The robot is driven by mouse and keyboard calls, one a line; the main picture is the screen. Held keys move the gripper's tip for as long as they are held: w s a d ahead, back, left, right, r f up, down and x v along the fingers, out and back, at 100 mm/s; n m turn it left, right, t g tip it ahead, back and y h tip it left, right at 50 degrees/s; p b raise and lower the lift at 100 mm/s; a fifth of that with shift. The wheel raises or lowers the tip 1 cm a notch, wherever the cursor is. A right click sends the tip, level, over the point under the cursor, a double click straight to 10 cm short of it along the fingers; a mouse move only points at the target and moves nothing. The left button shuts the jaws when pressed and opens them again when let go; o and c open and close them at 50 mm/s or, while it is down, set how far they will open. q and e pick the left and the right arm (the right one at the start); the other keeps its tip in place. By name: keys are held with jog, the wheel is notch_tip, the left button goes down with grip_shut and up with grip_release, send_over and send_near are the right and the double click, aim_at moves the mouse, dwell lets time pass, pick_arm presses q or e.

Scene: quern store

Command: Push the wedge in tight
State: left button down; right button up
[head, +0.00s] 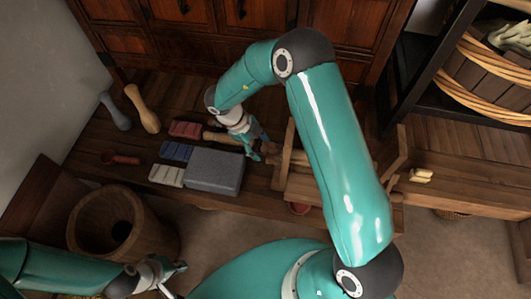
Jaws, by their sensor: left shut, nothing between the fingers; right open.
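A wooden frame (283,155) with upright boards stands on the bench, its middle hidden behind my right arm. A pale wooden rod or handle (220,138) lies left of it, partly covered by my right gripper. My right gripper (262,148) is open beside the frame's left board, around or above a brown wooden part; I cannot tell whether it touches. Small pale yellow wooden pieces (421,175) lie on the bench right of the frame; I cannot tell whether one is the wedge.
A grey stone block (214,171) and red (186,129), blue (176,151) and white (166,175) bars lie on the bench. Shelves with a tub (490,75) are at right.

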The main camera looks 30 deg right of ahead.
jog(key=shift+v, duration=2.35)
